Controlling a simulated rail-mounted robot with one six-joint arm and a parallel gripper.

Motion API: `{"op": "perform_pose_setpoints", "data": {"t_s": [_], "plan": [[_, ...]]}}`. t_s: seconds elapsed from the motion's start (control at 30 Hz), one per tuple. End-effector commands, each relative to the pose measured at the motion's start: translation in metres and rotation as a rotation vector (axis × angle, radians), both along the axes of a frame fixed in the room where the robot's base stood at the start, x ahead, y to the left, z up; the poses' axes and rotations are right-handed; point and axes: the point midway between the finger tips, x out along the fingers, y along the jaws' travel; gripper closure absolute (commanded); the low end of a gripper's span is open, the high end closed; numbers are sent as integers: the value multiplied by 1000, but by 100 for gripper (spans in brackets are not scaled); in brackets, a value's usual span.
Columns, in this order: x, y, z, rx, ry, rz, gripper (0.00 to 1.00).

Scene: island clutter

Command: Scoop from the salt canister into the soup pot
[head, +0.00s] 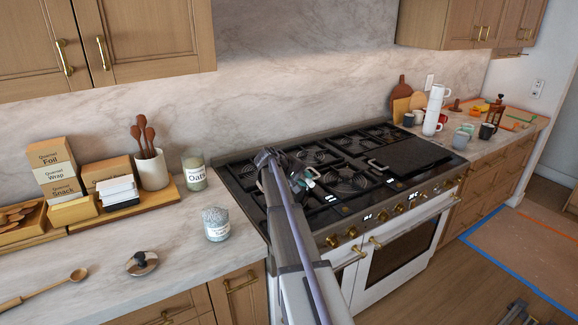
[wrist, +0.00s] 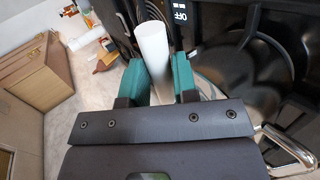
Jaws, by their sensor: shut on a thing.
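My gripper (head: 303,180) is over the left part of the stove, with teal fingers. In the wrist view the fingers (wrist: 160,82) are shut on a plain white cylinder (wrist: 152,45), which sticks out past them; I cannot tell what it belongs to. A squat glass jar (head: 216,224) with pale contents and a label stands on the left counter, apart from my gripper. Its label is too small to read, so I cannot confirm it as the salt canister. I cannot make out a soup pot.
An oats jar (head: 194,173), a utensil crock (head: 151,170) and several boxes stand behind on the left. A wooden spoon (head: 50,287) lies at front left. A dark flat plate with metal handles (head: 415,154) covers the stove's right burners. Mugs (head: 486,131) crowd the right counter.

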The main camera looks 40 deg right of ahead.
Motion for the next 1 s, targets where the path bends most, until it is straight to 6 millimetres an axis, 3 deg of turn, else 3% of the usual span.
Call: {"op": "perform_pose_setpoints", "data": {"t_s": [0.03, 0.07, 0.2, 0.47, 0.6, 0.73, 1.0], "plan": [[-1, -3, 15, 58, -14, -3, 100], [-1, -3, 16, 98, -22, -3, 100], [-1, -4, 10, 229, -51, -2, 100], [-2, -3, 7, 251, -56, -2, 100], [-2, -6, 16, 422, -94, -5, 100], [-1, -5, 11, 573, -128, -2, 100], [-2, -5, 9, 617, -137, -3, 100]]}}
